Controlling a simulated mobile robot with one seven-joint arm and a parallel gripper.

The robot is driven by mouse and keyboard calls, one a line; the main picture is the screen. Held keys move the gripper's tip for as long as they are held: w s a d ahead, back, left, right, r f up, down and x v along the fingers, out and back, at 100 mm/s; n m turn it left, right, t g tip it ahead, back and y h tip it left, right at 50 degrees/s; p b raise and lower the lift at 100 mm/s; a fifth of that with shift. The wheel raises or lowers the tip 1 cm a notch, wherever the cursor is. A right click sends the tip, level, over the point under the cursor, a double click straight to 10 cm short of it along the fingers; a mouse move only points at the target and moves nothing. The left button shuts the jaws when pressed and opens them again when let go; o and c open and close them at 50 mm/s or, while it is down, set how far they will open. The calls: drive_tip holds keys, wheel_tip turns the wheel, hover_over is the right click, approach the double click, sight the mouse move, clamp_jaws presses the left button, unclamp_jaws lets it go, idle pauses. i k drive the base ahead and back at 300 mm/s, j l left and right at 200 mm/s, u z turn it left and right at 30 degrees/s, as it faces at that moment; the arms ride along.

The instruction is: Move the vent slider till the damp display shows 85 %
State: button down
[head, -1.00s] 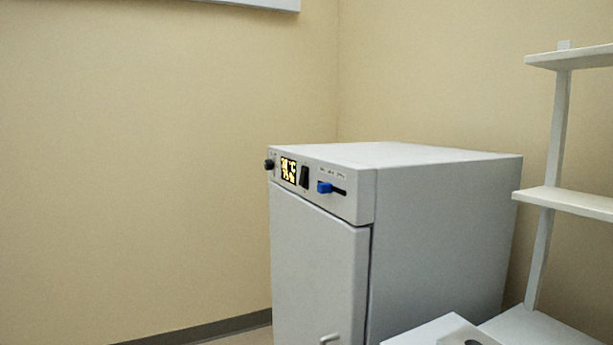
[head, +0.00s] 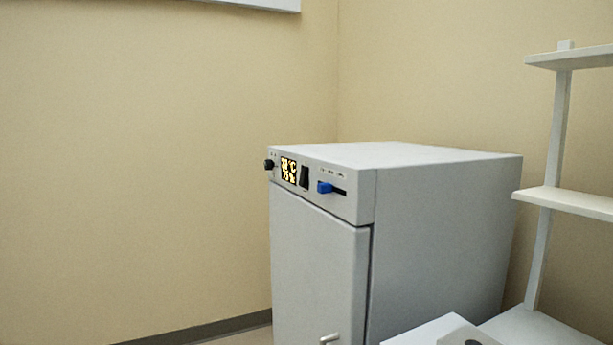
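The blue vent slider (head: 325,187) sits near the left end of its dark horizontal slot (head: 340,192) on the front panel of a grey cabinet (head: 440,220). The display (head: 288,171) on the same panel glows yellow on black with two rows of characters. The upper row ends in °C and the lower row seems to end in %. The digits are too small to read surely; the lower ones may be 75. My gripper is not in the head view.
A dark switch (head: 304,177) lies between display and slider, and a black knob (head: 269,165) is at the panel's left end. The cabinet door has a handle (head: 330,339). A white shelf rack (head: 545,200) stands at right. The space left of the cabinet looks free.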

sight(327, 186)
drive_tip(key=i+j+z, duration=0.15)
drive_tip(key=j, duration=0.35)
drive_tip(key=i+j+z, duration=0.2)
drive_tip(key=j, duration=0.35)
drive_tip(key=i+j+z, duration=0.15)
drive_tip(key=j, duration=0.4)
drive_tip(key=j+z, duration=0.2)
drive_tip(key=j, duration=0.35)
drive_tip(key=i, duration=0.05)
